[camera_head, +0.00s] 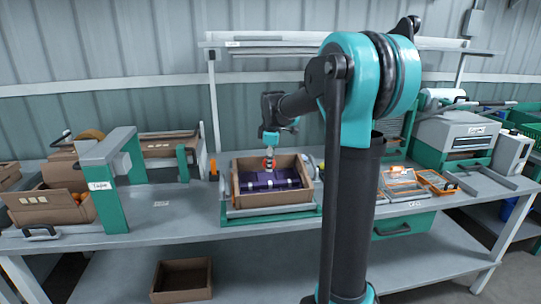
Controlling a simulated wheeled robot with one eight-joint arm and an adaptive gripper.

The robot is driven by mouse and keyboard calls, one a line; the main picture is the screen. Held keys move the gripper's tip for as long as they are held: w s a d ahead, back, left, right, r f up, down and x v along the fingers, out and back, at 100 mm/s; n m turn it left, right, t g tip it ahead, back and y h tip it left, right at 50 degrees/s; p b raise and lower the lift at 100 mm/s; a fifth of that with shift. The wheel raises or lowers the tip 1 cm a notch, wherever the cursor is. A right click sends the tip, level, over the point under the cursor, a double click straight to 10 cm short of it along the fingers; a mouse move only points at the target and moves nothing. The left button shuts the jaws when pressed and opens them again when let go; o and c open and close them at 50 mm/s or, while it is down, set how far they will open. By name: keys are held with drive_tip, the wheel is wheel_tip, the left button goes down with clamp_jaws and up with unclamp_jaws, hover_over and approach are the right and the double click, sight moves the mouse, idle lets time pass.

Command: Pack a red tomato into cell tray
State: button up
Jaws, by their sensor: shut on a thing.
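My gripper (268,159) points down over the open brown box (235,186) in the middle of the bench. It is shut on a small red tomato (268,165), which is mostly hidden by the fingers. A purple cell tray (262,184) lies inside the box, below the gripper. The tomato shows near the back part of the tray; I cannot tell whether it touches a cell. Small pale items show on the tray, too small to make out.
The box sits on a grey and green stand (270,213) on the grey bench (170,225). A green and grey tape arch (107,165) stands left, near a box of orange produce (55,207). Orange trays (437,181) and a machine (455,135) stand right. An empty box (181,280) lies below.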

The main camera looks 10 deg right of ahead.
drive_tip(key=shift+x, duration=2.8)
drive_tip(key=o, duration=0.9)
drive_tip(key=shift+f, duration=0.1)
drive_tip(key=shift+v, duration=5.55)
